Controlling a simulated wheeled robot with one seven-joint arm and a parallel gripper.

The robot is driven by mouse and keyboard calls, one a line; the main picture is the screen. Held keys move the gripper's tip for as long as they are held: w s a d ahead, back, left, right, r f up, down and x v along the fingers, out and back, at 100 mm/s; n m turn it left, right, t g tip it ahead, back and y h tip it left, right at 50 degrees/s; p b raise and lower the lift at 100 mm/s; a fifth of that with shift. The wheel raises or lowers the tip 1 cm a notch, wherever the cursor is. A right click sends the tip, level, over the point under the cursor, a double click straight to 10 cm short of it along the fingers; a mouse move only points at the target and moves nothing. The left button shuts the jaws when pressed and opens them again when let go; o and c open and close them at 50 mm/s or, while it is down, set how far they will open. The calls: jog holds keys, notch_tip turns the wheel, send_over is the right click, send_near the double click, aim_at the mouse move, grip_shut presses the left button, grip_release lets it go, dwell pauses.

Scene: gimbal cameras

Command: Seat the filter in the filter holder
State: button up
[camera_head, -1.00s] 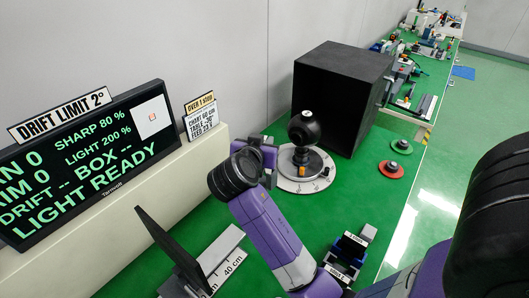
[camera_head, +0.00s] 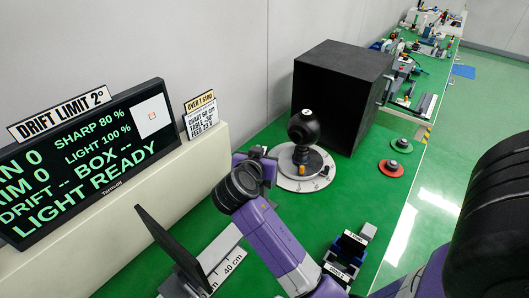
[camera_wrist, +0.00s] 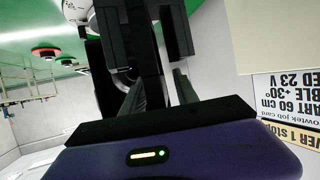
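My gripper (camera_wrist: 160,90) is at the far end of my purple arm, left of the black ball-shaped camera head (camera_head: 304,128) on its round turntable (camera_head: 318,181). In the wrist view its two grey ribbed fingers point up the picture toward dark upright parts. A narrow black piece (camera_wrist: 148,50) stands between the fingers, with a pale gap showing beside it. I cannot tell whether this is the filter or part of the holder, or whether both fingers touch it. In the head view my arm hides the fingertips, and I cannot make out the filter or its seat there.
A large black box (camera_head: 340,95) stands behind the turntable. A small labelled rack (camera_head: 345,252) is at the front right, and red (camera_head: 390,169) and green (camera_head: 401,145) round buttons are at the right. The screen (camera_head: 90,160) reads LIGHT 100 %. A ruler stand (camera_head: 222,256) is at front left.

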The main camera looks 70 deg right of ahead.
jog(key=shift+r, duration=0.2)
jog(key=b+v, duration=0.2)
jog(key=v, duration=1)
jog(key=s+a+f+n+t+y, duration=0.2)
jog(key=a+f+n+t+y, duration=0.2)
jog(key=a+f+n, duration=0.35)
jog(key=s+a+f+n+t+y, duration=0.2)
jog(key=a+f+n+t+y, duration=0.3)
jog(key=a, duration=0.3)
jog(key=s+a+r+n+t+y, duration=0.2)
jog(key=s+a+r, duration=0.1)
jog(key=s, duration=0.4)
jog(key=s+a+r+n+t+y, duration=0.2)
jog(key=s+a+r, duration=0.2)
jog(key=s+a, duration=0.2)
jog(key=shift+s, duration=0.6)
